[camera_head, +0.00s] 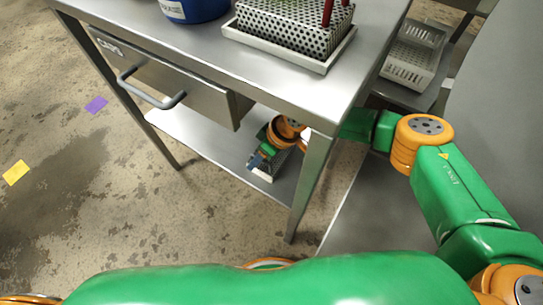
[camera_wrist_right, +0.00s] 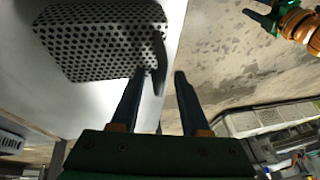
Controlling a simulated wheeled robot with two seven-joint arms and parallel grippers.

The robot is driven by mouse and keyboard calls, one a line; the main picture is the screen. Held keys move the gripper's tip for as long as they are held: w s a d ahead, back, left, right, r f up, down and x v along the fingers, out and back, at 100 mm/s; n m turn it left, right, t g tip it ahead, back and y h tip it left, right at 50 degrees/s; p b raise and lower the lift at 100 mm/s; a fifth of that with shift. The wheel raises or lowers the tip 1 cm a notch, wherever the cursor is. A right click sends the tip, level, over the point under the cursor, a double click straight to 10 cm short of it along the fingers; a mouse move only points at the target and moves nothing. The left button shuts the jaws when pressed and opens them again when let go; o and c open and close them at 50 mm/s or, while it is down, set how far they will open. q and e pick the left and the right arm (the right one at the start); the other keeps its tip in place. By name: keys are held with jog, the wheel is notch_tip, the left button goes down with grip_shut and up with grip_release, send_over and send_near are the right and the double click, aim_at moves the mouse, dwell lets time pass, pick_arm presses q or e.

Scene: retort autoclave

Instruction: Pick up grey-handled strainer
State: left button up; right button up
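A perforated metal strainer (camera_wrist_right: 95,42) with a dark grey upright handle (camera_wrist_right: 160,62) stands on a pale surface in the right wrist view. In the head view, part of it (camera_head: 269,173) shows on the table's lower shelf, mostly covered by my right gripper (camera_head: 257,161). In the wrist view, my right gripper (camera_wrist_right: 160,76) has its two fingers apart, with the handle appearing between the fingertips. No grip on it shows.
The steel table (camera_head: 265,85) stands over the lower shelf (camera_head: 207,140), with a leg (camera_head: 312,185) beside my right arm. A drawer (camera_head: 170,80) juts out. On top are a perforated box (camera_head: 290,25) with red handles and a blue container (camera_head: 195,8). Pale baskets (camera_head: 410,65) sit right.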

grip_shut()
dwell(1.2)
